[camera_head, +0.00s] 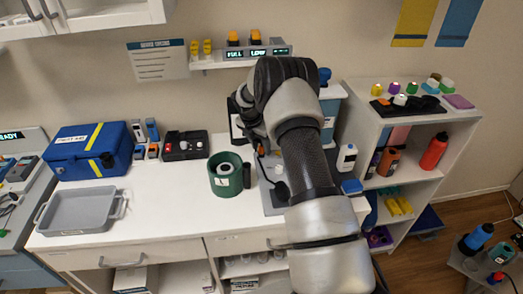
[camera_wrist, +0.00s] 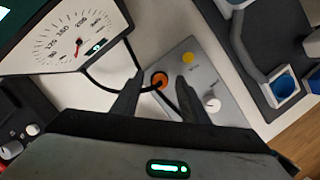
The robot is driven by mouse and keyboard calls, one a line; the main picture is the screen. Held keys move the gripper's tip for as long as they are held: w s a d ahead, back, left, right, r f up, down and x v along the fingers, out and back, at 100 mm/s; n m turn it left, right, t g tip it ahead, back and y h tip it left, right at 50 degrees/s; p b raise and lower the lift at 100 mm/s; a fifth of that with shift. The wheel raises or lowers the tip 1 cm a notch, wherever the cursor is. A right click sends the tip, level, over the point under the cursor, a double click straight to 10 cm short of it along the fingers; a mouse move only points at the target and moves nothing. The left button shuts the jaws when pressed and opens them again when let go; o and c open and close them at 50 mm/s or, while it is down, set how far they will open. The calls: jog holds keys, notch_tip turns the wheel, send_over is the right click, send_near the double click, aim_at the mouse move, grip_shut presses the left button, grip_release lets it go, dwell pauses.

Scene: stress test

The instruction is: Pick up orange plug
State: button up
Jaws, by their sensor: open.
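The orange plug (camera_wrist: 159,81) shows in the wrist view on a light grey panel (camera_wrist: 205,76), with a black cable running by it. Whether it is seated in a socket is unclear. My gripper (camera_wrist: 160,84) is open, with one dark finger on each side of the plug in the picture. Nothing is seen held, and I cannot tell whether the fingers touch the plug or are still above it. In the head view my arm hides most of the panel and gripper; a small orange spot (camera_head: 261,151) shows left of the arm.
In the wrist view the panel has a yellow button (camera_wrist: 191,59) and a white knob (camera_wrist: 212,104). A dial gauge (camera_wrist: 78,42) stands close at upper left. In the head view a green container (camera_head: 226,182) stands left of my arm, and a grey tray (camera_head: 80,212) lies farther left.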

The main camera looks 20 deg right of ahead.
grip_shut()
